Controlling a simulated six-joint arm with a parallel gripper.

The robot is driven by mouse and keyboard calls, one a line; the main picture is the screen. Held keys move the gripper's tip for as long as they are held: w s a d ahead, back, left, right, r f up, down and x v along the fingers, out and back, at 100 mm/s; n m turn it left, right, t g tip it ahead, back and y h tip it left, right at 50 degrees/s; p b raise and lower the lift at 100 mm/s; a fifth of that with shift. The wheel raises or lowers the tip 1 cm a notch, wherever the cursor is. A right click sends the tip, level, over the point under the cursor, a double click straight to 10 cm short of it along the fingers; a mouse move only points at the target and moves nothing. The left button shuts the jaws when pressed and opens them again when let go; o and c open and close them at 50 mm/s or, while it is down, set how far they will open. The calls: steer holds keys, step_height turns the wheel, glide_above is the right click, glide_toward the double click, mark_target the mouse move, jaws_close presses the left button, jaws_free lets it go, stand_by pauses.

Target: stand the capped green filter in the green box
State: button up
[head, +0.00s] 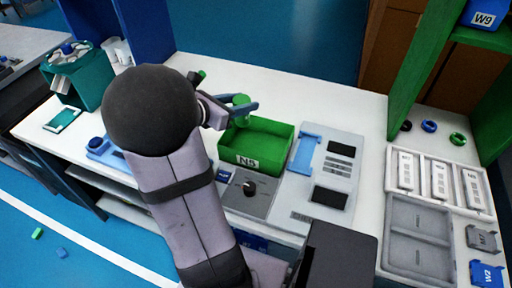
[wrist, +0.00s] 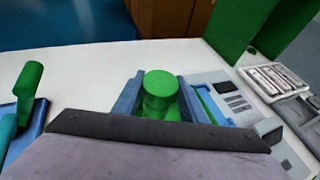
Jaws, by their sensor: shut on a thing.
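The capped green filter (wrist: 160,88) is upright between the two blue fingers of my gripper (wrist: 168,100) in the wrist view. In the head view the filter (head: 241,101) shows at the fingers of my gripper (head: 238,108), which is shut on it. The green box (head: 263,147), marked N5, stands open on the white bench, just below and in front of the gripper in the picture. The filter is over or near the box's back left edge; I cannot tell its exact height. The lower part of the filter is hidden by the gripper.
A grey device with a knob (head: 249,190) stands in front of the box. A grey panel with a blue bracket (head: 306,152) is to its right. Further right are a tray of white modules (head: 423,178) and a green shelf post (head: 413,75). A teal container (head: 85,82) stands left.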

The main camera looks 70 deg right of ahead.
steer(key=shift+f+b, duration=0.4)
steer(key=shift+f, duration=4.55)
steer(key=shift+f, duration=0.15)
steer(key=shift+f, duration=0.1)
steer(key=o, duration=1.1)
steer(key=shift+r, duration=0.25)
steer(key=v, duration=1.2)
steer(key=shift+f, duration=0.1)
